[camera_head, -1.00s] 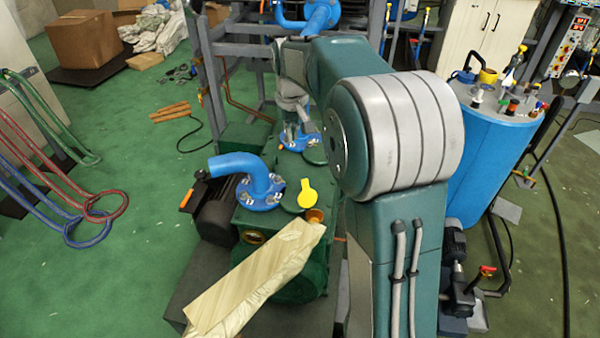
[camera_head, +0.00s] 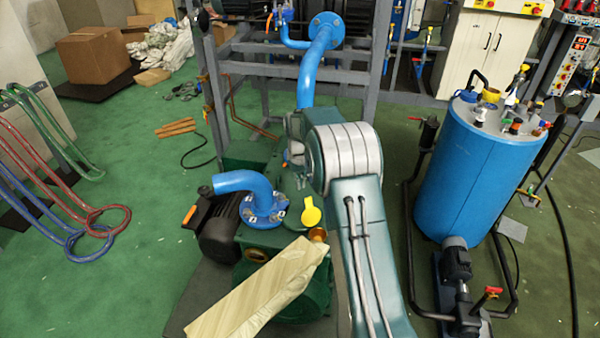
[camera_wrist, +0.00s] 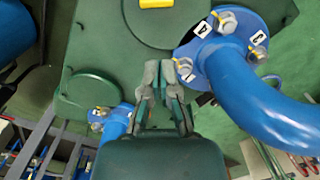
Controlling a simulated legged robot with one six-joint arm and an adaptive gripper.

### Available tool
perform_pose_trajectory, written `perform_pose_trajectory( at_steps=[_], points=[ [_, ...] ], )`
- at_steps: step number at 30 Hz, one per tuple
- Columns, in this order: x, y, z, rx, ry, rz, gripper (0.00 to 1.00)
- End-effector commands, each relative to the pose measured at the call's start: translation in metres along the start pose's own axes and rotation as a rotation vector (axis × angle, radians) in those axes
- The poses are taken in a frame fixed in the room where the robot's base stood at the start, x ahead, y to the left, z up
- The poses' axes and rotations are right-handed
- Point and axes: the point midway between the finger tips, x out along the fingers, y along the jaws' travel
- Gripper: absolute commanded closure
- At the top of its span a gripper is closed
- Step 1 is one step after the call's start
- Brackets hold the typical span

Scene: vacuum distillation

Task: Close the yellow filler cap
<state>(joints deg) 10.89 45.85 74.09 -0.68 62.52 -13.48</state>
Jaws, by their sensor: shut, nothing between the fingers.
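The yellow filler cap (camera_head: 311,212) is raised beside the copper-coloured filler opening (camera_head: 318,235) on top of the green pump (camera_head: 290,185); the opening is uncovered. In the wrist view, a yellow piece (camera_wrist: 157,3), likely the cap, is cut off at the top edge. My gripper (camera_wrist: 161,72) is shut and empty over the green pump top, apart from the yellow piece and left of a blue flange (camera_wrist: 215,55). In the head view my arm hides the gripper.
A bent blue pipe (camera_head: 240,181) rises from the pump left of the cap. A wooden plank (camera_head: 250,292) lies in front of the opening. A blue tank (camera_head: 480,170) stands to the right, and grey frame bars stand behind.

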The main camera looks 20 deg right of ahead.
Motion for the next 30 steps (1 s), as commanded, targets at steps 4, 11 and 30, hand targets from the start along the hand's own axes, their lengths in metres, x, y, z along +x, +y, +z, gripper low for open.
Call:
perform_pose_trajectory(
  at_steps=[4, 11, 30],
  points=[
    [0.026, 0.000, 0.001, 0.000, -0.004, -0.001, 1.00],
    [0.019, 0.000, 0.023, 0.001, 0.002, 0.000, 1.00],
    [0.014, 0.000, 0.038, 0.000, 0.004, 0.000, 1.00]
  ],
)
